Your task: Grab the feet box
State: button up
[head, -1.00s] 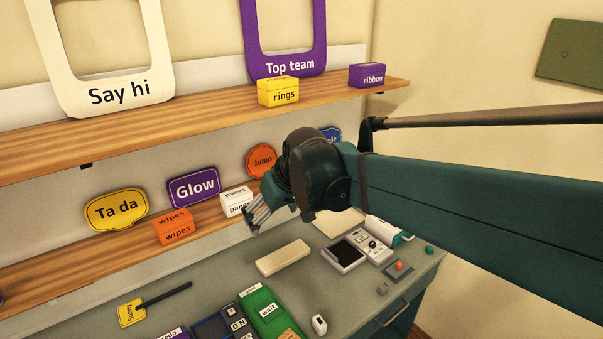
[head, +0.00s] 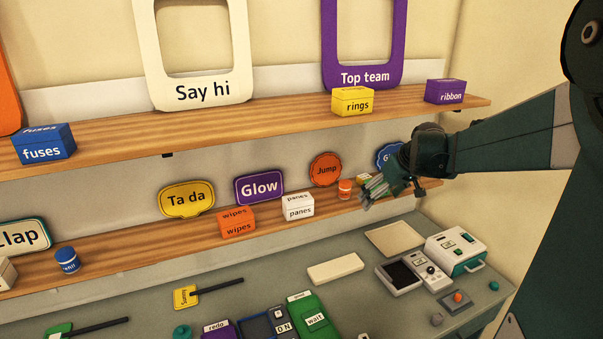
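No box with a readable "feet" label shows in the head view. My gripper (head: 368,194) is at the right part of the lower shelf, fingers pointing left and down. A small yellow and green box (head: 364,179) is partly hidden behind my gripper, and its label cannot be read. A white box (head: 6,273) is cut off at the left edge of the lower shelf, and its label is out of view. I cannot tell whether the fingers are open or shut.
The upper shelf holds the fuses (head: 43,147), rings (head: 353,102) and ribbon (head: 445,92) boxes. The lower shelf holds the wipes (head: 237,224) and panes (head: 298,206) boxes, an orange jar (head: 345,189) and standing signs. The counter below carries several devices.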

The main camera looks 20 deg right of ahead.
jog(key=w+d+f, duration=0.1)
jog(key=d+f, duration=0.2)
jog(key=d, duration=0.7)
jog(key=shift+f, duration=0.1)
jog(key=w, duration=0.8)
jog(key=shift+w+p, duration=0.2)
jog(key=shift+p, duration=0.2)
jog(key=shift+w, duration=0.1)
jog(key=shift+w, duration=0.45)
jog(key=w, duration=0.1)
jog(key=w+f, duration=0.1)
jog(key=w, duration=0.1)
jog(key=shift+w+p, duration=0.15)
jog(key=shift+p, duration=0.2)
jog(key=shift+x, duration=0.85)
